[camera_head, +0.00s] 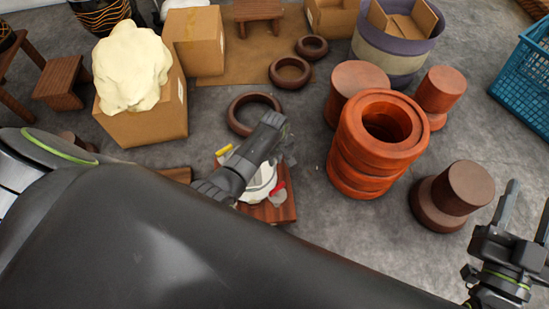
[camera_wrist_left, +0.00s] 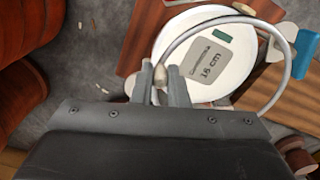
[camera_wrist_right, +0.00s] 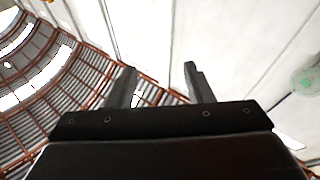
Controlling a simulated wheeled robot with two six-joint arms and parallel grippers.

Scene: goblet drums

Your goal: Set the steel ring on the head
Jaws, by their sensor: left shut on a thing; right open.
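The head (camera_wrist_left: 238,52) is a pale round disc with a grey "16 cm" label, lying over a wooden board. In the head view the white piece (camera_head: 262,182) is partly covered by my left arm. The steel ring (camera_wrist_left: 287,62) is a thin grey hoop. My left gripper (camera_wrist_left: 160,72) is shut on its near left side, by a small tan bit. The ring appears over the disc, shifted to the right of it; I cannot tell whether it touches. My right gripper (camera_head: 530,200) is open and empty at the lower right, with both fingers also in the right wrist view (camera_wrist_right: 159,70).
Stacked terracotta rings (camera_head: 372,165) stand right of the board (camera_head: 284,211). A brown drum form (camera_head: 460,188) is nearer my right gripper. A box with a cream lump (camera_head: 150,115) stands left. Colored small items lie around the disc. Grey floor lies between.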

